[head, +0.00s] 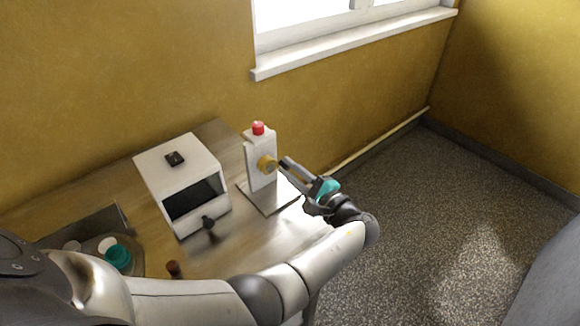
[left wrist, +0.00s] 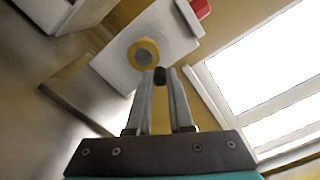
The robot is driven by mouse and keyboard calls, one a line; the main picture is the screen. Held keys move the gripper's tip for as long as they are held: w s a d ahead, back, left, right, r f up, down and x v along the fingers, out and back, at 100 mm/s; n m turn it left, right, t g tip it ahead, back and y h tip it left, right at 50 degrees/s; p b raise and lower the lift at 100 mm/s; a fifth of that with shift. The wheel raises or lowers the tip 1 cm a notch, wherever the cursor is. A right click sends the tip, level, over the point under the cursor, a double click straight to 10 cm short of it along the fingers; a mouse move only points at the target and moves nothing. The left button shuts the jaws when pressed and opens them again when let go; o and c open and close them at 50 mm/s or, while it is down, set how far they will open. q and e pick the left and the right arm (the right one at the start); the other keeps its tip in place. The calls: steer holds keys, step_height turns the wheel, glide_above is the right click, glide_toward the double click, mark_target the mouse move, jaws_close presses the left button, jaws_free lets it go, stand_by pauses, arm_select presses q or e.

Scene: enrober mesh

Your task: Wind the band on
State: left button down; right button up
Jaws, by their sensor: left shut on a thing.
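A white upright stand (head: 262,150) on a flat base plate carries a yellow wheel (head: 267,163) on its front and a red button (head: 258,128) on top. My left gripper (head: 282,164) reaches to the wheel from the right. In the left wrist view, the fingers (left wrist: 161,80) are shut on a small dark handle (left wrist: 160,75) at the edge of the yellow wheel (left wrist: 143,53), whose middle is grey. No band can be made out in either view. My right gripper is not in view.
A white box machine (head: 180,165) with a dark opening and a dark front knob (head: 208,222) stands left of the stand. A teal cup (head: 118,257) and a small brown piece (head: 173,268) are nearer me. The speckled floor to the right is clear.

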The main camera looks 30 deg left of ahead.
arm_select(q)
steer(key=shift+w+m, duration=0.1)
steer(key=shift+m, duration=0.3)
steer(key=c, duration=0.8)
jaws_free()
steer(key=shift+f, duration=0.1)
